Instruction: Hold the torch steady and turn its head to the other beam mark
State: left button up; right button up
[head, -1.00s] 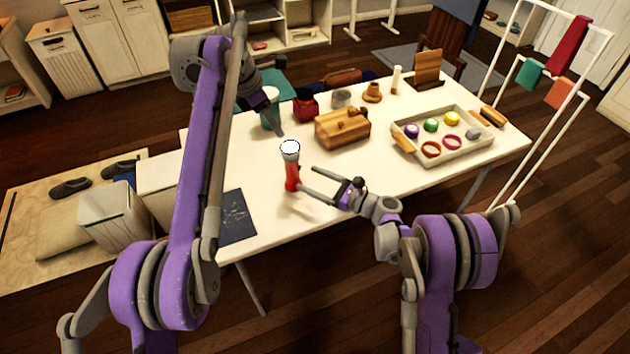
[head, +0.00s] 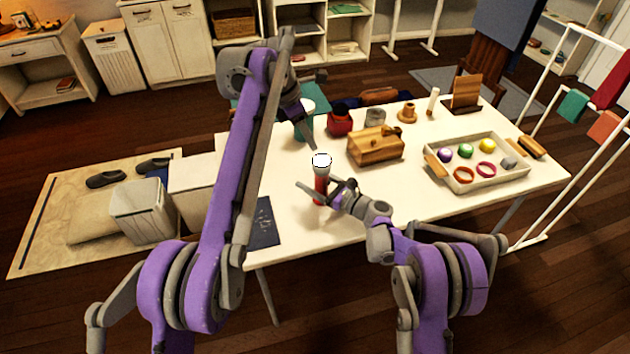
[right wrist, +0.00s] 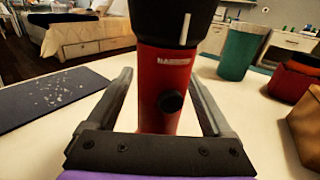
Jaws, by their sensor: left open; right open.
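The torch (head: 320,188) stands upright on the white table, with a red body and a pale, bright top. In the right wrist view its red body (right wrist: 158,85) has a round black button and a small pale mark. Its black head (right wrist: 165,18) above carries a white line, right of the body mark. My right gripper (head: 334,191) is open, with its fingers (right wrist: 160,100) on either side of the red body; contact is unclear. My left gripper (head: 308,136) is open above and slightly left of the torch head, apart from it. Its fingertips are hard to make out.
A wooden box (head: 376,146) stands right of and behind the torch. A teal cup (head: 303,125) and a red container (head: 340,122) are behind. A tray (head: 478,178) of coloured balls and rings lies right. A dark sheet (head: 264,225) lies at the front left.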

grip_shut()
dwell(0.7)
